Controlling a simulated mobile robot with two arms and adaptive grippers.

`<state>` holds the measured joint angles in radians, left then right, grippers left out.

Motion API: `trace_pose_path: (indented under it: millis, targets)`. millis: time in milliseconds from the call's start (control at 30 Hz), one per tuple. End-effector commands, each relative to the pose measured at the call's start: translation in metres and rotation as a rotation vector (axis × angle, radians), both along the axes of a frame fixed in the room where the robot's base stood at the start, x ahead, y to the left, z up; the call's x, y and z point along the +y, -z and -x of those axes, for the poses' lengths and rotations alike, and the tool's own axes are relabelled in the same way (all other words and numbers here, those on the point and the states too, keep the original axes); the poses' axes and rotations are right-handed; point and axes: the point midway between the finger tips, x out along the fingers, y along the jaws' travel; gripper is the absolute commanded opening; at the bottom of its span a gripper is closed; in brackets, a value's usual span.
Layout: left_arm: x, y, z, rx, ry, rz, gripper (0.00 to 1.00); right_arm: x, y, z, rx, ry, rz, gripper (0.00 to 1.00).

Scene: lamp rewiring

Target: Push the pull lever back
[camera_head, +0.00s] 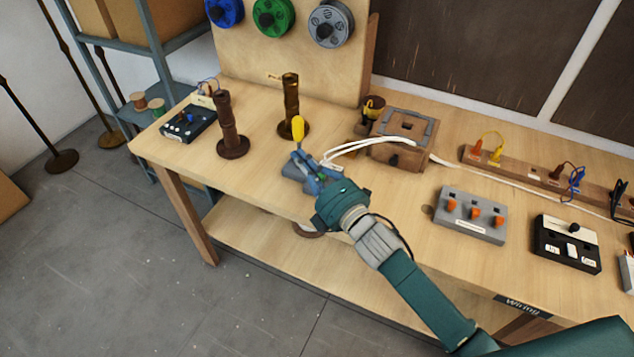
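The pull lever has a yellow handle (298,128) that stands up near the front edge of the workbench. A grey-blue box (293,171) sits just below it, partly hidden by my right gripper. My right gripper (303,166) reaches in from the lower right, its blue fingers over the box and just below the yellow handle. I cannot tell whether the fingers touch the lever, or whether they are open or shut. The lower part of the lever is hidden. My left gripper is not in view.
Two brown lamp posts (230,128) (291,100) stand left of and behind the lever. White cables (350,146) run beside my gripper to a wooden box (402,138). A grey panel with orange knobs (470,214) lies to the right. The bench's front edge is close below my gripper.

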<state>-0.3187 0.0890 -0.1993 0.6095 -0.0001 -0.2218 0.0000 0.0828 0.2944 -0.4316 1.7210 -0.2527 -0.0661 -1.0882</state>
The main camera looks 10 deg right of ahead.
Motion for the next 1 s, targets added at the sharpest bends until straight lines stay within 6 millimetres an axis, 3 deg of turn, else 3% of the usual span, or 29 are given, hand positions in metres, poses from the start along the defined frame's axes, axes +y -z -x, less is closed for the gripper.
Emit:
trace_pose_path:
  millis: [133,367,700,1000]
  targets:
    - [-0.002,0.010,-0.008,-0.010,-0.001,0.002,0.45,-0.011,0.004,0.023,0.001,0.000,0.002,0.00]
    - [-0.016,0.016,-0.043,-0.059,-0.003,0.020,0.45,-0.025,0.004,0.054,0.001,0.001,0.002,0.00]
    - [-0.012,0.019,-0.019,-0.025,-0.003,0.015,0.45,-0.029,0.000,0.063,0.000,0.001,0.000,0.00]
    - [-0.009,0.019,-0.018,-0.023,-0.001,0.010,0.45,-0.029,0.001,0.063,0.000,0.001,0.000,0.00]
